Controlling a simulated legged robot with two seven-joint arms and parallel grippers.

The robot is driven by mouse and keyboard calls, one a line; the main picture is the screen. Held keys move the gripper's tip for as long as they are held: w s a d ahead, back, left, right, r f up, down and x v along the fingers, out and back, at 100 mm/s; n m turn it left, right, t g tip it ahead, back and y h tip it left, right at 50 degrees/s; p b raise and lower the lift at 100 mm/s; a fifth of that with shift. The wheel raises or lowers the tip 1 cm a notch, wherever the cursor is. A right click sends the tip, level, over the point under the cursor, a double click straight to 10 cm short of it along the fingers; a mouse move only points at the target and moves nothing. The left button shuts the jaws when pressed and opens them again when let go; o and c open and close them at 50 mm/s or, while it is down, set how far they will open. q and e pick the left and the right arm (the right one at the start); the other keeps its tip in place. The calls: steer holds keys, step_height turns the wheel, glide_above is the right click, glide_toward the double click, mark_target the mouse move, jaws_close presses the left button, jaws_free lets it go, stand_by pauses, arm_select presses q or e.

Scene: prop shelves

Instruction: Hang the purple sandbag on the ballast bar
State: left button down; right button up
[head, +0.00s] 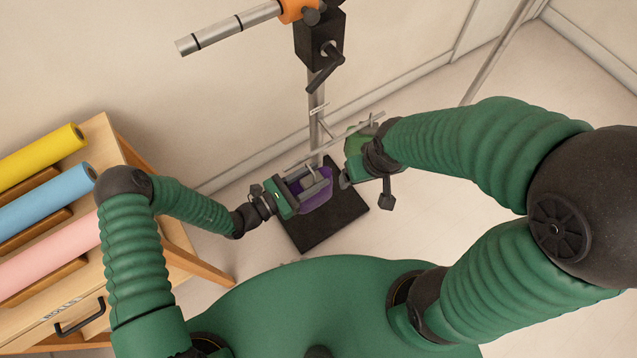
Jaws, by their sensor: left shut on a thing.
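The purple sandbag (317,199) is near the middle of the head view, above the dark base plate. My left gripper (312,183) is shut on it, and its fingers cover part of the bag. The ballast bar (343,136) is a thin pale rod that crosses the upright stand pole at a slant. The bag is close to the bar's left end; I cannot tell whether they touch. My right gripper (352,174) is near the bar's right half; its fingers are partly hidden and their opening is unclear.
The stand's pole (315,103) rises from a black base plate (335,222). A black clamp (320,42) and a striped metal arm (228,30) are higher up. A wooden shelf (105,140) with yellow, blue and pink rolls stands at left. Open floor lies at right.

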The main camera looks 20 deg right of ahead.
arm_select(q)
steer(key=shift+w+a+f+b, duration=0.3)
steer(key=shift+w+b, duration=0.35)
steer(key=shift+w, duration=0.15)
steer(key=shift+w+a+f+b, duration=0.25)
steer(key=shift+w+b, duration=0.35)
steer(key=shift+w, duration=0.25)
steer(key=shift+w+a+f+b, duration=0.2)
steer(key=shift+w+f+b, duration=0.1)
steer(key=shift+w+b, duration=0.45)
steer(key=c, duration=1.1)
jaws_free()
steer(key=o, duration=0.4)
steer(key=shift+f, duration=0.1)
